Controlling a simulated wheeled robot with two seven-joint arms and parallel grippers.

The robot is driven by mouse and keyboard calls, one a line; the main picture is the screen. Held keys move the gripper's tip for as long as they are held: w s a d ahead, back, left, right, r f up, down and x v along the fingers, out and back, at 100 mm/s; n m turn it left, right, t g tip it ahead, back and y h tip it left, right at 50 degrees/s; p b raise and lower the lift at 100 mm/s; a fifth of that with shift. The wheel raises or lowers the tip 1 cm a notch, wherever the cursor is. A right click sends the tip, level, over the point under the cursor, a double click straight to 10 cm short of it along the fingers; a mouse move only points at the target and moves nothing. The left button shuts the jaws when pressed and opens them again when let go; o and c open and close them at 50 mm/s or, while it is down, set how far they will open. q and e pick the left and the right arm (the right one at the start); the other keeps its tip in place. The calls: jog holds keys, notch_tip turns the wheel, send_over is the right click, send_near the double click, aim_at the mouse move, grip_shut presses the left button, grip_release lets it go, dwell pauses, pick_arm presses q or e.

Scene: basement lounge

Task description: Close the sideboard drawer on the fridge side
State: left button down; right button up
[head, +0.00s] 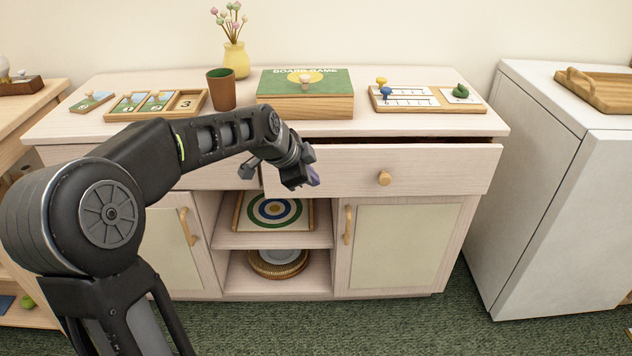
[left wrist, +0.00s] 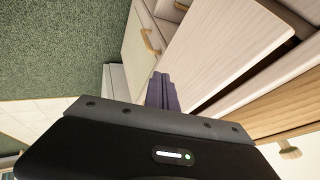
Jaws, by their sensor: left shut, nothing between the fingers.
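The sideboard (head: 125,142) is pale wood. Its right drawer (head: 430,168), on the side of the white fridge (head: 545,150), stands partly open, with a dark gap above its front and a round wooden knob (head: 384,178). The left drawer is mostly behind my left arm. My left gripper (head: 312,178) is shut and empty at the left end of the right drawer's front; I cannot tell whether it touches. In the left wrist view the shut fingers (left wrist: 161,92) lie beside the pale drawer front (left wrist: 215,50). My right gripper is not in view.
On the sideboard top stand a yellow vase (head: 236,59), a brown cup (head: 221,90), a board game box (head: 305,95), a card tray (head: 158,104) and a game board (head: 427,98). A wooden tray (head: 600,92) lies on the fridge. Open shelves and cabinet doors are below.

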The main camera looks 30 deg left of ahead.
pick_arm(q)
jog(key=v, duration=0.5)
jog(key=shift+s+r, duration=0.15)
